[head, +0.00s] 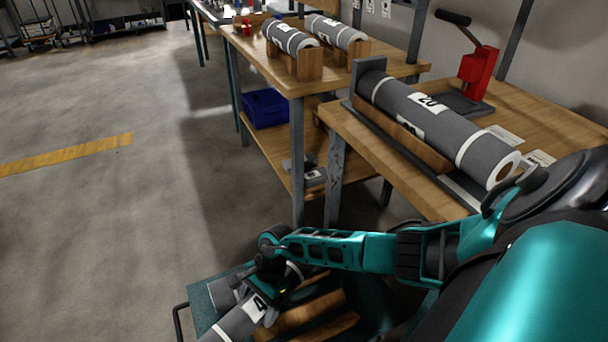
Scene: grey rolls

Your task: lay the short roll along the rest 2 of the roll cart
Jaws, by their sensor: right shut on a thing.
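My right gripper (268,282) reaches down over the roll cart (201,303) at the bottom of the head view. It is shut on a short grey roll (238,321) with a white label that seems to read 4. This roll slants from lower left to upper right, and its near end is cut off by the frame. Another grey roll (224,291) shows partly beside it on the left. Wooden rests (311,314) of the cart show right of the held roll. Which rest is rest 2 I cannot tell, nor whether the held roll touches one. My left gripper is out of view.
A long grey roll (425,112) lies in a wooden cradle on the right workbench (565,105), near a red hand press (478,75). Two grey rolls (291,38) sit on wooden stands on the farther bench (262,60). A blue bin (266,107) is below. The left floor is clear.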

